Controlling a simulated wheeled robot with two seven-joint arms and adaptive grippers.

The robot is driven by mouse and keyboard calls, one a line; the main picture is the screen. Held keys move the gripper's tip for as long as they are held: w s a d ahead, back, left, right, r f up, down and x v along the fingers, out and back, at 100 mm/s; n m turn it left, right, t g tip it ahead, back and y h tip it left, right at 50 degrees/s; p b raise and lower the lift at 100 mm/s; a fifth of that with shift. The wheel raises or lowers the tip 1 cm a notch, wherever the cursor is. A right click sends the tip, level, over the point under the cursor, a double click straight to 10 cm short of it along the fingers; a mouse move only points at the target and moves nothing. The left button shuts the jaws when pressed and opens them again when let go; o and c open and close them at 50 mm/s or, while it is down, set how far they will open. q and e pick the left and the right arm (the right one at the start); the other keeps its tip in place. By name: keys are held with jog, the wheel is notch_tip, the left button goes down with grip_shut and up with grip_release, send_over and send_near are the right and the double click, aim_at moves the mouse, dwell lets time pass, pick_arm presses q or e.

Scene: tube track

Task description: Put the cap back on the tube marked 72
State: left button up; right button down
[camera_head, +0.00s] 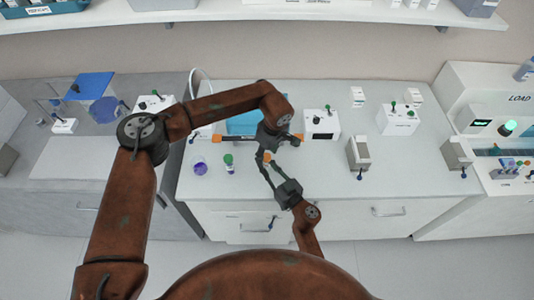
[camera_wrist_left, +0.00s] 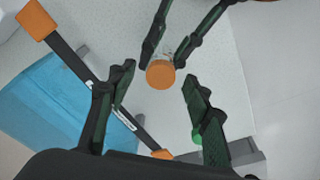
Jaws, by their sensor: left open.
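An orange cap (camera_wrist_left: 160,74) shows end-on in the left wrist view, with a bit of clear tube (camera_wrist_left: 169,48) behind it. It appears seated on the tube; no marking can be read. My right gripper (camera_wrist_left: 163,55) is shut on this tube, its fingers on either side of it. In the head view the orange cap (camera_head: 267,157) is small at the right fingertips. My left gripper (camera_wrist_left: 159,78) is open, with its fingers on both sides of the cap and apart from it. In the head view the left gripper (camera_head: 267,147) hangs above the bench.
A black bar with orange ends (camera_head: 236,139) lies at a blue tray (camera_head: 244,123) behind the grippers. A green-capped tube (camera_head: 228,162) and a purple cup (camera_head: 200,168) stand to the left.

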pick_arm(q)
notch_tip(320, 180, up, 12)
jog(key=s+d, duration=0.1)
jog(key=shift+d, duration=0.15)
dwell(0.4)
jog(key=shift+s+f, duration=0.1)
pick_arm(e)
jog(key=c, duration=1.6)
grip_release()
jog(key=v, duration=1.2)
jog(key=shift+f, duration=0.1)
